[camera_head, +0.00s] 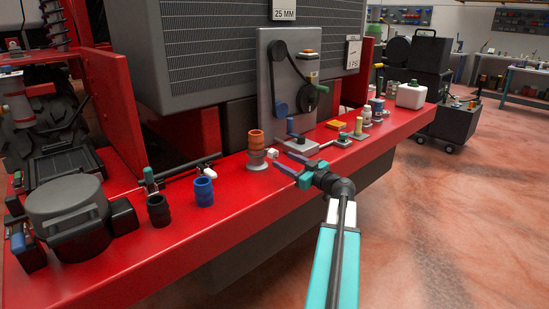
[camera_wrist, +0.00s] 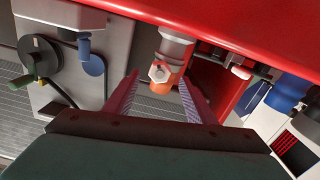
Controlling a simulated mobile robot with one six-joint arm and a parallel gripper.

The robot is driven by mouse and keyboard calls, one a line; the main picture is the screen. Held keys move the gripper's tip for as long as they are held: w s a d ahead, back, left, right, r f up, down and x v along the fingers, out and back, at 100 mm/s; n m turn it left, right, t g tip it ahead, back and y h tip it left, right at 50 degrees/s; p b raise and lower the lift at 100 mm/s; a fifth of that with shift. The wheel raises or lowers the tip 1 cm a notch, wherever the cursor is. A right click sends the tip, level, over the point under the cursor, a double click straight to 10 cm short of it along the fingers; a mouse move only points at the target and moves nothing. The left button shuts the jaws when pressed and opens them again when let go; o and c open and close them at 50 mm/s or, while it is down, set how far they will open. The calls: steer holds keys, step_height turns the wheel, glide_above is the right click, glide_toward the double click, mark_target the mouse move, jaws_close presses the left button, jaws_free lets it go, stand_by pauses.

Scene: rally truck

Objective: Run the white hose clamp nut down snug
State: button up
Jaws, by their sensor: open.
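The white hose clamp nut (camera_head: 272,154) sits on the right side of an orange hose (camera_head: 256,138), which stands upright on a grey pipe stub (camera_head: 257,160) on the red shelf. In the wrist view the nut (camera_wrist: 159,72) shows as a white hexagonal face against the orange hose (camera_wrist: 161,86), below the grey stub (camera_wrist: 176,46). My gripper (camera_head: 281,162) is open and empty, reaching from the right with its tips close to the nut. In the wrist view the nut lies between the two spread fingers of my gripper (camera_wrist: 158,82), near tip level; no contact shows.
A grey plate with pulleys and a belt (camera_head: 283,85) stands behind the gripper. A white jug (camera_head: 411,95) and several small parts stand at right.

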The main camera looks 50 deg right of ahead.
mark_target(275, 156)
steer(key=shift+w+d+p, duration=0.2)
steer(key=shift+w+p, duration=0.15)
steer(key=shift+w, duration=2.45)
steer(key=c, duration=1)
steer(key=shift+a+f, duration=0.1)
steer(key=shift+a, duration=0.3)
steer(key=shift+d, duration=0.25)
steer(key=shift+c, duration=0.2)
